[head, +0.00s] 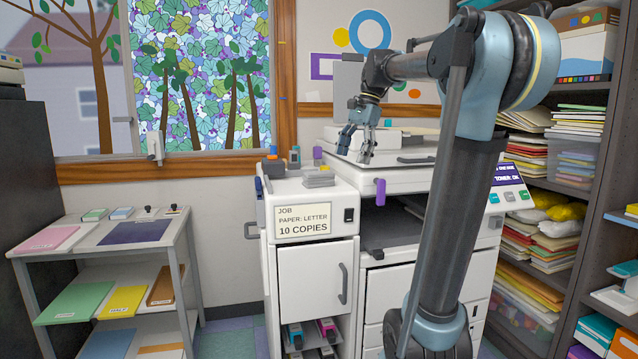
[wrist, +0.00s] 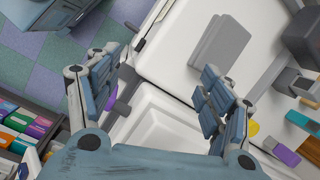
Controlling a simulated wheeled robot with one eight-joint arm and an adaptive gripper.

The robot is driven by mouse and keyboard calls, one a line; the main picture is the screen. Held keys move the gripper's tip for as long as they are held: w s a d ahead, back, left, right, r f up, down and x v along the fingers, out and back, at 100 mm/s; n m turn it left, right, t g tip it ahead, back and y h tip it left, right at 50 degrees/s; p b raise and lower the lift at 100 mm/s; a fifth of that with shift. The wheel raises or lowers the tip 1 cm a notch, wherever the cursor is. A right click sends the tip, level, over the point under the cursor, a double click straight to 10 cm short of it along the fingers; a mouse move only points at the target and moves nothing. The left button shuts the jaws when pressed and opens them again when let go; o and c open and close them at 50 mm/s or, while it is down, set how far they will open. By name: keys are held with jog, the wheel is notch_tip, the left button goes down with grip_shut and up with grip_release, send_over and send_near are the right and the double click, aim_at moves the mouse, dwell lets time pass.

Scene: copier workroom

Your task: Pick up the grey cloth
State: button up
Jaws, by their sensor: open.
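The grey cloth (head: 320,179) lies folded flat on the white cabinet top (head: 283,191), left of the copier. In the wrist view the cloth (wrist: 218,50) is beyond my fingers, up and right of the gap between them, apart from both. My gripper (head: 356,148) is in the air over the copier, right of and higher than the cloth in the head view. In the wrist view my gripper (wrist: 160,85) has its two fingers spread wide with nothing held between them.
Small items, including a dark holder (head: 273,167) and a purple item (head: 318,153), stand behind the cloth. The copier (head: 400,179) is at its right, with a purple handle (head: 380,191) at its front. A low shelf (head: 90,250) is left; full shelves (head: 560,200) are right.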

jog(key=w+a+r+m+g+y, duration=0.1)
jog(key=w+a+r+m, duration=0.25)
jog(key=w+r, duration=0.4)
send_near(319, 172)
jog(key=x, duration=0.5)
jog(key=shift+a, duration=0.1)
jog(key=shift+s+x, duration=0.2)
jog(key=shift+x, duration=2.2)
jog(key=shift+f, duration=0.45)
jog(key=shift+f, duration=0.25)
jog(key=shift+c, duration=0.5)
jog(key=shift+s, duration=0.1)
jog(key=c, duration=0.9)
